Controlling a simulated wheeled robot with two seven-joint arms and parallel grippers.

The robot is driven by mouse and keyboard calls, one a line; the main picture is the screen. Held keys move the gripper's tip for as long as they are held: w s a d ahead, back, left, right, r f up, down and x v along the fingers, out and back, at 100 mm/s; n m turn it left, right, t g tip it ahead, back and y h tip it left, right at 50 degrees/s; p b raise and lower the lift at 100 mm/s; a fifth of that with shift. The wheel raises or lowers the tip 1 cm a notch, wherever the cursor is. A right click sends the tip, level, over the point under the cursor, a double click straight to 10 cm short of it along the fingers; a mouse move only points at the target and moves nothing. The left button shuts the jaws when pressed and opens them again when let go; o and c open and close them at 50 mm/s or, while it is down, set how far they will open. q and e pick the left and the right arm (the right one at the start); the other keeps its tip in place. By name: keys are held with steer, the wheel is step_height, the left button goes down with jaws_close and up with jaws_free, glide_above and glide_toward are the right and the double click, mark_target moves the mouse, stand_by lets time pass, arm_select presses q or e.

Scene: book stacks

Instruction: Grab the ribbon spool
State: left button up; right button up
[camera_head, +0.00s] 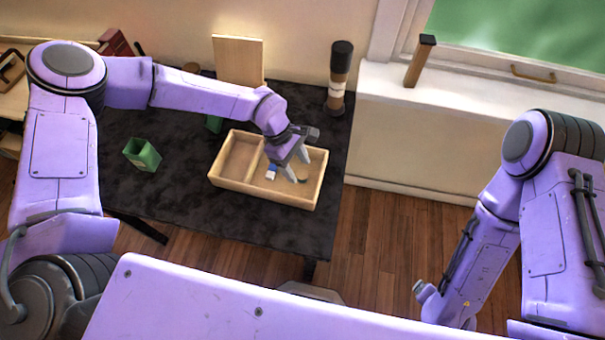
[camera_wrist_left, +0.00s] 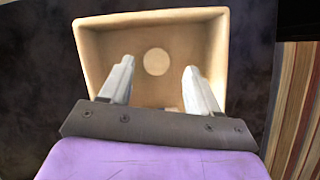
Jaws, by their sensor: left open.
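A wooden tray (camera_head: 222,180) with two compartments lies on the dark table; its rim also shows in the left wrist view (camera_wrist_left: 222,50). My left gripper (camera_head: 288,174) is open and points down over the right compartment. In the left wrist view, a pale round disc (camera_wrist_left: 155,61) lies on the tray floor, seen between the open fingers (camera_wrist_left: 158,70). It may be the ribbon spool; I cannot tell for sure. A small blue and white thing (camera_head: 272,168) shows by the left finger in the head view. My right gripper (camera_head: 424,290) is low at the right, only partly visible.
A green open box (camera_head: 142,155) stands on the table (camera_head: 190,190) left of the tray. A wooden board (camera_head: 238,60) and a dark-topped cylinder (camera_head: 338,80) stand behind the tray. Another dark-topped wooden piece (camera_head: 419,62) is on the windowsill. The front of the table is clear.

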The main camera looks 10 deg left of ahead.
mark_target(303, 174)
arm_select(q)
steer(key=x, duration=0.3)
steer(key=shift+w+d+f+p, duration=0.2)
steer(key=shift+w+f+p, duration=0.05)
steer(key=shift+p, duration=0.05)
steer(key=c, duration=1.1)
steer(key=shift+o, duration=0.2)
arm_select(e)
steer(key=shift+r, duration=0.6)
arm_select(q)
steer(key=shift+r, duration=0.15)
